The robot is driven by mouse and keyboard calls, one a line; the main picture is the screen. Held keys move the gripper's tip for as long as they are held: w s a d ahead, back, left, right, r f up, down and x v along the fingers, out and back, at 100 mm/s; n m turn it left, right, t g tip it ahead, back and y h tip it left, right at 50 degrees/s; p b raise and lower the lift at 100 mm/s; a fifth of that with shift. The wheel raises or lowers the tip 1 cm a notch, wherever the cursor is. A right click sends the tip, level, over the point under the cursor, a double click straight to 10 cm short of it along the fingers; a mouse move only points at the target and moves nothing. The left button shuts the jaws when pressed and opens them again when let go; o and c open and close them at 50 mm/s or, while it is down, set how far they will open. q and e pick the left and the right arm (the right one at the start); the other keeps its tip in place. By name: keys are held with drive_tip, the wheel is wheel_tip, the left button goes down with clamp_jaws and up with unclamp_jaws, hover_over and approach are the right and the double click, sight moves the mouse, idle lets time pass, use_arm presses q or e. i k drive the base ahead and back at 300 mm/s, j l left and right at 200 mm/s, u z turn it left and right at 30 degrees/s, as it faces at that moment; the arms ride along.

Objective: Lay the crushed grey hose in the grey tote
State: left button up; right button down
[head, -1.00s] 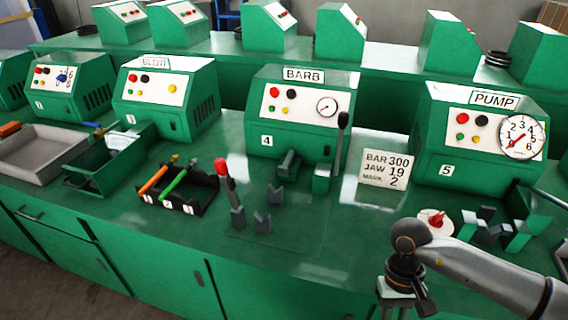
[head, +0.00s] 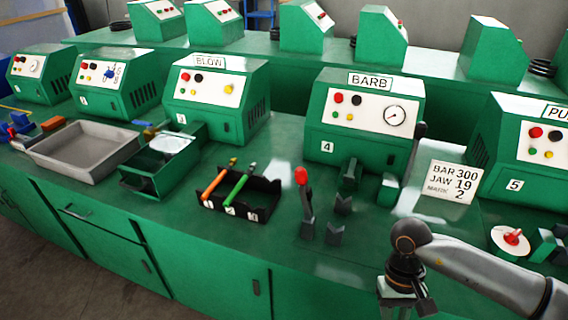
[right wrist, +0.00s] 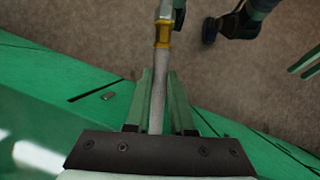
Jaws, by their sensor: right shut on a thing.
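The grey tote (head: 57,168) is a shallow open tray on the bench at the left of the head view. Its floor looks empty. My right gripper (right wrist: 159,85) is shut on the grey hose (right wrist: 158,98), which runs between its two green fingers in the right wrist view. The hose has a brass-coloured fitting (right wrist: 163,38) at its far end. The hose hangs over the bench's front edge with the floor beyond. In the head view my right wrist shows at the bottom right, far from the tote; the fingers and hose are hidden there. My left gripper is not in view.
Right of the tote stand a green bin (head: 150,181) with a pale round thing, a black rack (head: 262,206) with an orange and a green hose, and a red-knobbed lever (head: 302,176). Green machines (head: 365,118) line the back. A sign (head: 452,180) stands right.

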sight(93, 162)
drive_tip(key=j, duration=0.4)
drive_tip(key=i+j+u, duration=0.1)
drive_tip(key=j, duration=0.3)
drive_tip(key=i+j+u, duration=0.1)
drive_tip(key=j, duration=0.3)
drive_tip(key=i+j, duration=0.1)
drive_tip(key=j, duration=0.3)
drive_tip(key=i+j+u, duration=0.1)
drive_tip(key=j, duration=0.25)
drive_tip(key=i+j, duration=0.15)
drive_tip(key=j, duration=0.25)
drive_tip(key=i+j+u, duration=0.15)
drive_tip(key=j, duration=0.6)
drive_tip(key=i+u, duration=0.05)
